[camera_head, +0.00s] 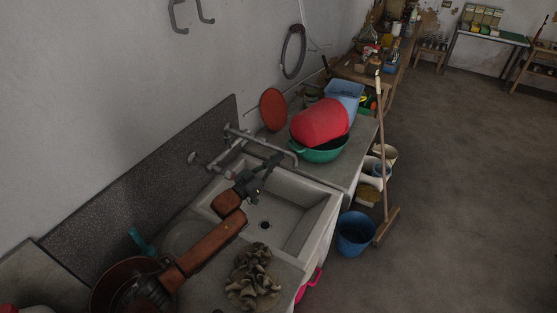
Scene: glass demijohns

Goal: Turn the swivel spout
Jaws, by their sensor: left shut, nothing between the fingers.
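The swivel spout (262,142) is a grey metal pipe at the wall above the sink. It reaches out to the right over the basin and its end bends down. My left arm comes in from the lower left over the sink (290,233). My left gripper (273,162) is shut and empty, just on the near side of the spout and below it in the picture. I cannot tell whether the fingertips touch the pipe. The arm and gripper hide part of the basin and the lower tap pipes. My right gripper is not in view.
A red tub (320,122) leans in a green basin (322,154) on the counter just beyond the sink. A crumpled cloth (253,278) lies on the near counter. A blue bucket (355,235) and a broom (383,165) stand right of the sink. The floor farther right is clear.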

